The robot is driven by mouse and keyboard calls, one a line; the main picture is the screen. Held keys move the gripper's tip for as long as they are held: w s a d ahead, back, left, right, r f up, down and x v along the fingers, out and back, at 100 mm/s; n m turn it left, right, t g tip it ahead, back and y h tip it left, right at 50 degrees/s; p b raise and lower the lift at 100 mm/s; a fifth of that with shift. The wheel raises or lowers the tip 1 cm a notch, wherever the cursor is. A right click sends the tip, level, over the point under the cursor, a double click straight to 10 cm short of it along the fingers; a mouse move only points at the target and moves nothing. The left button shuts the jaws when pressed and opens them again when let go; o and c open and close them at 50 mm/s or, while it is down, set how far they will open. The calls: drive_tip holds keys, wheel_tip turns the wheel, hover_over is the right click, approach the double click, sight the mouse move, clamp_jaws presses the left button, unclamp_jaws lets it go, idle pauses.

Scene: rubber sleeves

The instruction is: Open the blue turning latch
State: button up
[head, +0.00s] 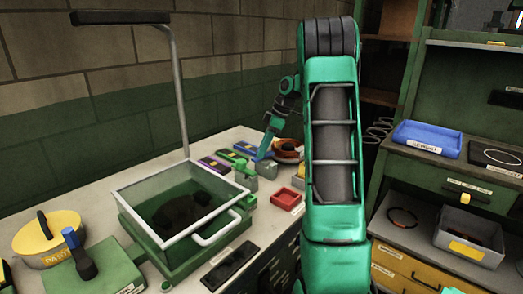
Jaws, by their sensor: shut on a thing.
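My gripper (262,154) is at the back of the bench, pointing down, at the right end of a row of small coloured pieces. A blue piece (244,148) lies in this row, just left of my gripper; it may be the blue turning latch, but it is too small to be sure. My gripper looks shut on a small part there. The jaws and the held part are tiny in the picture, so I cannot make out the part's shape or how far it is turned.
Purple (212,165) and green (231,156) pieces lie left of the blue one. A glass-walled green tank (165,237) with a lamp post stands in front. A red tray (286,199) sits near the bench edge. A shelf with a blue tray (427,138) is at right.

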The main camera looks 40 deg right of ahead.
drive_tip(key=shift+w+d+n, duration=0.1)
drive_tip(key=shift+w+n, duration=0.05)
drive_tip(key=shift+n, duration=0.45)
drive_tip(key=shift+r+n+g, duration=0.1)
drive_tip(key=shift+n+g, duration=0.2)
drive_tip(key=o, duration=1)
drive_tip(key=shift+d, duration=0.1)
drive_tip(key=shift+y, duration=0.3)
drive_tip(key=v, duration=1)
drive_tip(key=shift+r, duration=0.3)
